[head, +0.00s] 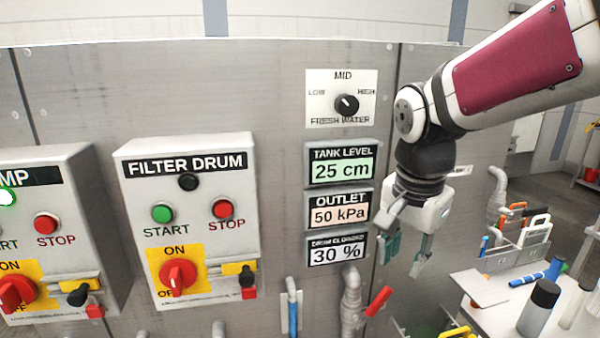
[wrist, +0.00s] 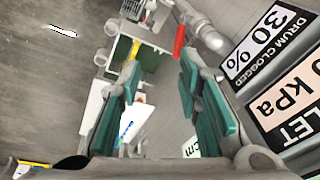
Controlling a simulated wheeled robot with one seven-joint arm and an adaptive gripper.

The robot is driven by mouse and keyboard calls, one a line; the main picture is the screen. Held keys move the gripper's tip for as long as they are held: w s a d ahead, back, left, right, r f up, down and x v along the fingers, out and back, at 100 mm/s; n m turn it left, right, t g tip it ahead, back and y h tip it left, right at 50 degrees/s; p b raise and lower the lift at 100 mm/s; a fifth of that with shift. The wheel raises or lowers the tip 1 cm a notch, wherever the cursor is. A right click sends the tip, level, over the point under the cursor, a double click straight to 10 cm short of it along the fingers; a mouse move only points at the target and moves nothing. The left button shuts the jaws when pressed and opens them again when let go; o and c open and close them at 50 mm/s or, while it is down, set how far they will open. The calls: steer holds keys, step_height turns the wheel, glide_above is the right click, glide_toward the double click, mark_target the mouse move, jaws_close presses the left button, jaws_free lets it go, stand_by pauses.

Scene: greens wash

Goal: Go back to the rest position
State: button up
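My gripper (head: 405,258) hangs in front of the steel panel, just right of the displays, with its teal-padded fingers pointing down. In the wrist view my gripper (wrist: 158,90) has its fingers spread apart with nothing between them. The tank level display (head: 341,167) reads 25 cm, the outlet display (head: 340,212) 50 kPa and the drum clogged display (head: 336,251) 30 %. The fresh water knob (head: 346,105) is on its plate above them. The drum clogged display also shows close by in the wrist view (wrist: 262,48).
The filter drum box (head: 190,220) and a second control box (head: 50,230) are on the panel at left. A red-handled valve (head: 378,301) is below my gripper. A white table (head: 490,292) with bottles and tools stands at right. Open floor (head: 570,210) lies beyond.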

steer(key=s+d+r+n+t+b, duration=0.1)
steer(key=s+r+n+t, duration=0.1)
steer(key=s+n, duration=0.8)
steer(key=shift+s+d+t+y, duration=0.3)
steer(key=shift+s+t, duration=0.5)
steer(key=shift+s, duration=1.05)
steer(key=shift+a+r, duration=0.1)
